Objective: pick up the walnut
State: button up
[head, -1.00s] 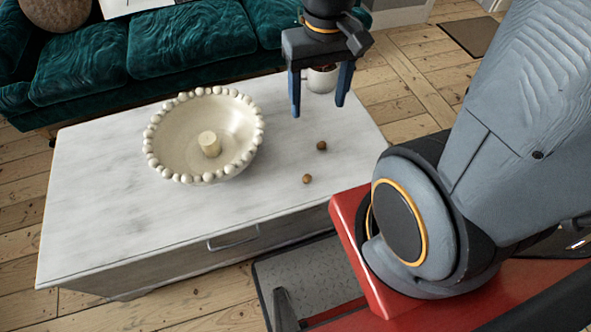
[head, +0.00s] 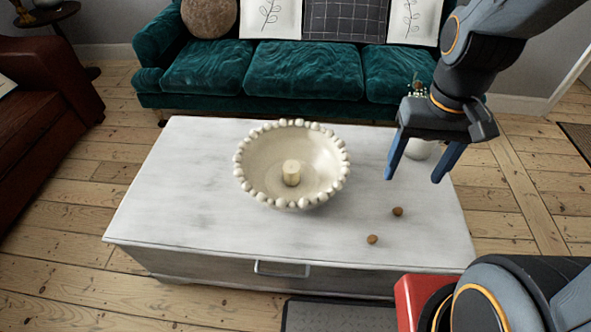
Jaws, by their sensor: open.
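Two small round brown things lie on the right part of the white table (head: 190,205). One (head: 398,211) is farther back and the other (head: 372,239) is nearer the front edge. Both look like nuts, and I cannot tell which is the walnut. My gripper (head: 412,180) is open and empty, its blue fingers pointing down. In the picture it shows above and slightly right of the two brown things, apart from both.
A cream bowl with a beaded rim (head: 339,184) stands mid-table, holding a pale candle-like cylinder (head: 291,172). A white pot (head: 420,150) with a plant is partly hidden behind my gripper. A green sofa (head: 285,72) stands behind the table. The table's left part is clear.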

aim_at(372, 239)
jog(key=k, duration=1)
jog(key=z, duration=1.4)
jog(key=i, duration=0.85)
jog(key=u, duration=2)
